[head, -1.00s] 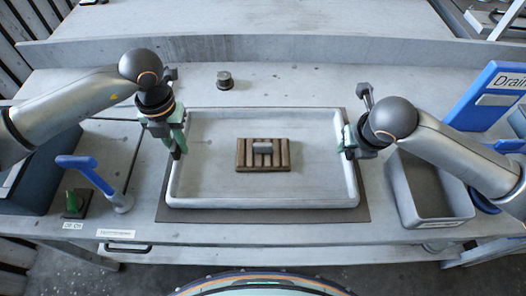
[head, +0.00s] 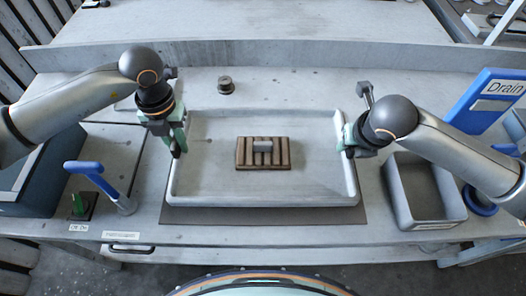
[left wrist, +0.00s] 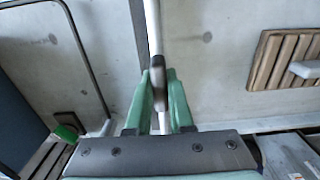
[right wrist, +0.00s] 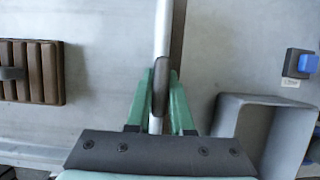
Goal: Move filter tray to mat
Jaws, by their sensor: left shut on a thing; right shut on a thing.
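The filter tray (head: 215,190) is a wide, shallow, pale grey tray in the middle of the head view. My left gripper (head: 177,147) is shut on its left rim, and my right gripper (head: 349,147) is shut on its right rim. Each wrist view shows green fingers around a dark grip on the rim, at the left (left wrist: 159,85) and at the right (right wrist: 160,88). A dark grey flat rectangle that looks like the mat (head: 265,216) shows below the tray's front edge and sides. The tray looks level and slightly above it; the gap itself is hidden.
A brown slatted block (head: 245,163) with a grey handle lies inside the tray. A grey bin (head: 440,218) stands close on the right, near a blue Drain sign (head: 480,105). A blue-handled lever (head: 105,185) stands at the left. A small dark knob (head: 225,86) is behind.

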